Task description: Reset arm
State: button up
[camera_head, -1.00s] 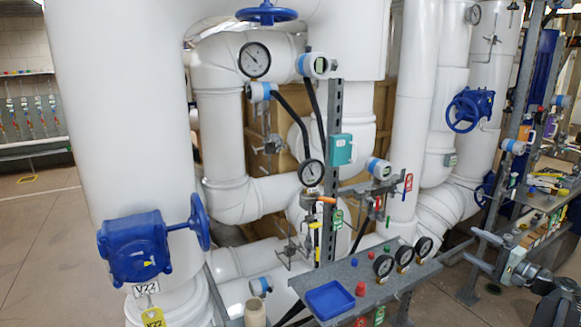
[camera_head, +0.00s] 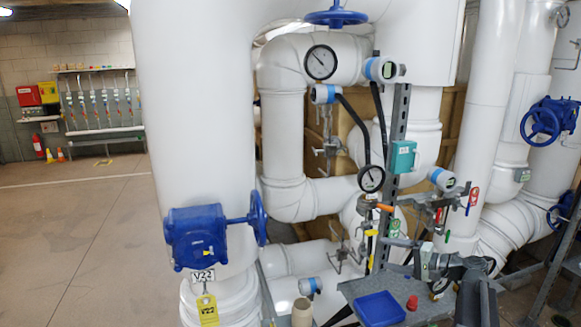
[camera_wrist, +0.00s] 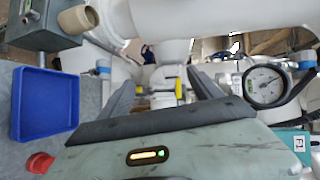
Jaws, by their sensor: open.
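My gripper (camera_head: 390,255) is in the head view at lower right, above the grey shelf and pointing left. It is open and empty. In the wrist view, its two dark fingers stand apart, and my gripper (camera_wrist: 160,80) has nothing between them. White pipes and a yellow tag show beyond the fingers. My arm hides the right part of the shelf and the gauges there.
A blue tray (camera_head: 380,309) and a red knob (camera_head: 412,302) are on the shelf below my gripper. A post with a teal box (camera_head: 403,156) and a round gauge (camera_head: 371,178) stands close by. A blue valve (camera_head: 197,237) is at left. Open floor (camera_head: 70,235) lies farther left.

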jog(key=s+a+f+n+g+h, duration=0.1)
jog(key=s+a+f+n+g, duration=0.15)
jog(key=a, duration=0.55)
jog(key=s+a+f+n+g+h, duration=0.1)
jog(key=s+a+f+g, duration=0.25)
jog(key=a, duration=0.55)
jog(key=s+a+f+n+g, duration=0.2)
jog(key=a+f, duration=0.2)
jog(key=a, duration=0.4)
jog(key=s+a+f+n+g+h, duration=0.2)
jog(key=s+a+f+h, duration=0.1)
jog(key=s+f+h, duration=0.3)
jog(key=s+d+f+h, duration=0.1)
jog(key=s+d+h, duration=0.2)
jog(key=d, duration=0.6)
jog(key=shift+s+d+f+g+p, duration=0.3)
jog(key=shift+s+f+p, duration=0.1)
jog(key=shift+s, duration=0.25)
